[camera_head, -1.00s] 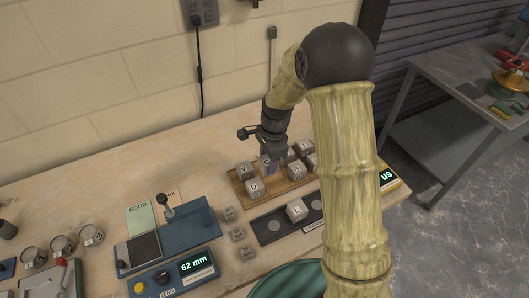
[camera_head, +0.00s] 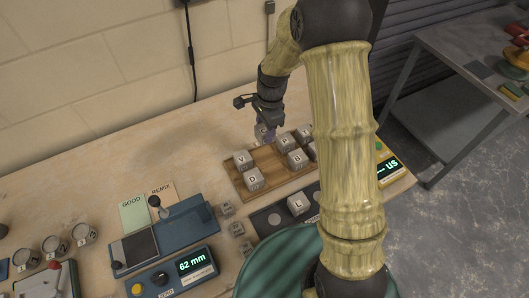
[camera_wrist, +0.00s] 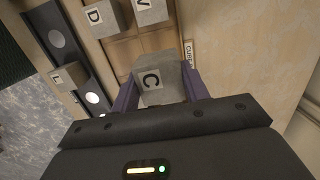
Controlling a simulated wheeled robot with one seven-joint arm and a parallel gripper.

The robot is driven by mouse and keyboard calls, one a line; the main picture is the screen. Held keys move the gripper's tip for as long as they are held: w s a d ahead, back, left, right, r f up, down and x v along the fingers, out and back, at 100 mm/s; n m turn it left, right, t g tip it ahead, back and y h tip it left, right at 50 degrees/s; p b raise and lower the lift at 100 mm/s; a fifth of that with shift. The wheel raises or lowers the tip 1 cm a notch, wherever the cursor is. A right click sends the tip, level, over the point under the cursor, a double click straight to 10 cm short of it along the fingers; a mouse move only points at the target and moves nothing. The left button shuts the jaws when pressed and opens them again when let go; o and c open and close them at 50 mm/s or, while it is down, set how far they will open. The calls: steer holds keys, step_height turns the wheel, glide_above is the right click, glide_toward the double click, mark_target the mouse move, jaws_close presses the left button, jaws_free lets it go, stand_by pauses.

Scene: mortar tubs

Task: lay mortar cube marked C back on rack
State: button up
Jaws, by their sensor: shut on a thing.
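The mortar cube marked C (camera_wrist: 157,82) is grey and sits between the two purple fingers of my gripper (camera_wrist: 156,88) in the wrist view. Its letter faces the wrist camera. In the head view my gripper (camera_head: 266,132) is at the back edge of the wooden rack (camera_head: 234,177), and the held cube is mostly hidden there. The rack holds several cubes, among them V (camera_head: 243,159) and D (camera_head: 253,178) at its left end. I cannot tell whether cube C touches the rack. My arm hides the rack's right end.
A dark strip with round spots (camera_head: 262,222) in front of the rack bears cube L (camera_head: 298,203). Small cubes (camera_head: 237,229) stand left of it. A blue device (camera_head: 180,229) and a 62 mm readout (camera_head: 194,262) lie further left. The bench behind the rack is clear.

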steer(key=shift+f+p, duration=0.45)
steer(key=shift+f, duration=2.2)
steer(key=shift+f+p, duration=0.4)
steer(key=shift+f, duration=1.75)
steer(key=shift+f, duration=0.15)
steer(key=o, duration=1.2)
steer(key=shift+c, duration=0.2)
steer(key=r, duration=0.4)
steer(key=d+r+b, duration=0.1)
steer(key=r, duration=0.3)
steer(key=r+b, duration=0.1)
steer(key=r, duration=0.3)
steer(key=shift+w+d+r, duration=0.15)
steer(key=shift+w+d, duration=0.05)
